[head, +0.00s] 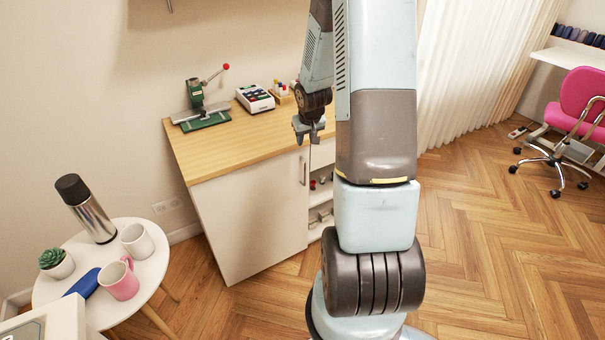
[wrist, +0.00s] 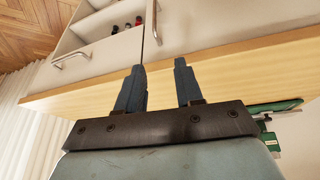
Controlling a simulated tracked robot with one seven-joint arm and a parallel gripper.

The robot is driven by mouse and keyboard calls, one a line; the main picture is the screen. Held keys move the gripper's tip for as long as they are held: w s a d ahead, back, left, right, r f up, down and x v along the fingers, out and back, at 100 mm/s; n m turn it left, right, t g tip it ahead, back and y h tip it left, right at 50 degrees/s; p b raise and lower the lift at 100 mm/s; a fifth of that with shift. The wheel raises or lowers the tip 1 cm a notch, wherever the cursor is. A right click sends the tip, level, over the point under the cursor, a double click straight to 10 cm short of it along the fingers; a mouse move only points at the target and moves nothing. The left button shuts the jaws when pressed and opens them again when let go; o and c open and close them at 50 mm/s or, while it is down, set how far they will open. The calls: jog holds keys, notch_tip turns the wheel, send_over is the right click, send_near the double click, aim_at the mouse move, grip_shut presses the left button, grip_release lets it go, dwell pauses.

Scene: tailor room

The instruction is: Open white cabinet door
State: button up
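The white cabinet door (head: 250,220) is shut, on the left part of the front of a wood-topped cabinet (head: 235,150). Its upright metal handle (head: 303,171) is near the door's right edge. In the wrist view the door (wrist: 225,22) fills the upper right, with the handle (wrist: 156,20) at its left edge. My gripper (head: 308,138) is above the handle, near the countertop's front edge. In the wrist view the two fingers of my gripper (wrist: 159,66) stand apart with nothing between them. The fingertips overlap the wooden edge in the picture and are apart from the handle.
Right of the door are open compartments with small items (wrist: 115,27) and a front with another metal handle (wrist: 72,60). A green press (head: 205,105) and a device (head: 255,99) stand on the countertop. A round white table (head: 150,275) with mugs is at left.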

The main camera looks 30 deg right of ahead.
send_near(305, 170)
jog(key=shift+y, duration=0.3)
jog(key=x, duration=1.1)
jog(key=shift+w+d+f, duration=0.1)
jog(key=shift+d+f, duration=0.15)
jog(key=shift+d, duration=0.05)
jog(key=shift+c, duration=0.5)
grip_shut()
